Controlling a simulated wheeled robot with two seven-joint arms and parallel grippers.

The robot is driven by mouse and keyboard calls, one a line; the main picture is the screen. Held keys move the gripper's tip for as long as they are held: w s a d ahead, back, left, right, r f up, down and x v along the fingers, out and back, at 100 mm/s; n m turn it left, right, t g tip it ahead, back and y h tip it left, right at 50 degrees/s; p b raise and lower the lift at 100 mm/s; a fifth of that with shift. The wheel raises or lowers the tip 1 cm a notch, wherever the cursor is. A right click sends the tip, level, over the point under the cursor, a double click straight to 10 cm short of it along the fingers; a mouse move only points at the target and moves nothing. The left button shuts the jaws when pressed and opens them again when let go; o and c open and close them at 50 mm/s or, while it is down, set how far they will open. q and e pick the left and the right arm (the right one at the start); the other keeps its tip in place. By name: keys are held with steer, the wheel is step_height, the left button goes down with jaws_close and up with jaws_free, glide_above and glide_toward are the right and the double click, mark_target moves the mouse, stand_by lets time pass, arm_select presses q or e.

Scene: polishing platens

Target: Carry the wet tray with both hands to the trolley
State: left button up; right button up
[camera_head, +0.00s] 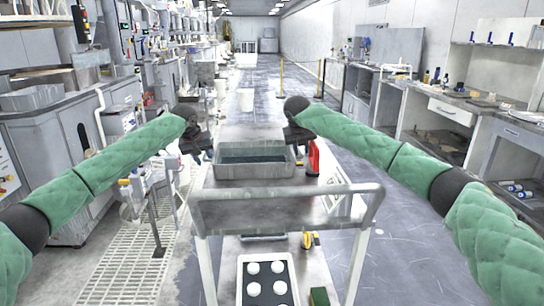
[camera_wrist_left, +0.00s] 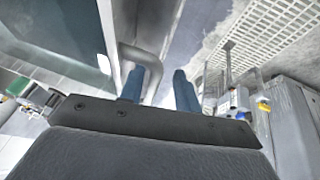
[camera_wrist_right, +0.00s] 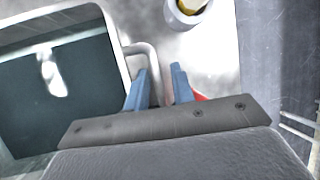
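The wet tray (camera_head: 229,171) is a grey rectangular tub with dark teal liquid inside. It appears level, on or just above the top deck of the grey trolley (camera_head: 285,205); I cannot tell if it touches. My left gripper (camera_head: 197,150) is at its left side and my right gripper (camera_head: 297,138) at its right side. In the left wrist view, a grey tube handle (camera_wrist_left: 150,62) lies between the parted blue fingers (camera_wrist_left: 158,88). In the right wrist view, the other handle (camera_wrist_right: 152,55) lies between parted blue fingers (camera_wrist_right: 160,86). Both grippers look open around the handles.
A red object (camera_head: 313,156) stands right of the tray. A dark panel with white discs (camera_head: 266,284) and a green block (camera_head: 319,297) lie low on the trolley. Machines line the left, benches (camera_head: 440,110) the right. Floor is clear on the right (camera_head: 400,240).

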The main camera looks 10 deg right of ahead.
arm_select(q)
steer(key=shift+d+f, duration=0.2)
arm_select(e)
steer(key=f, duration=0.3)
steer(key=shift+s+f, duration=0.15)
steer(key=shift+s, duration=0.1)
arm_select(q)
steer(key=shift+s+a+r, duration=0.1)
steer(key=shift+s+r, duration=0.1)
steer(key=shift+r, duration=0.25)
arm_select(e)
steer(key=shift+s+a+r, duration=0.1)
steer(key=shift+r, duration=0.5)
arm_select(q)
steer(key=v, duration=0.7)
arm_select(e)
steer(key=w+v, duration=0.1)
steer(key=v, duration=0.8)
steer(key=shift+r, duration=0.5)
arm_select(q)
steer(key=shift+r, duration=0.1)
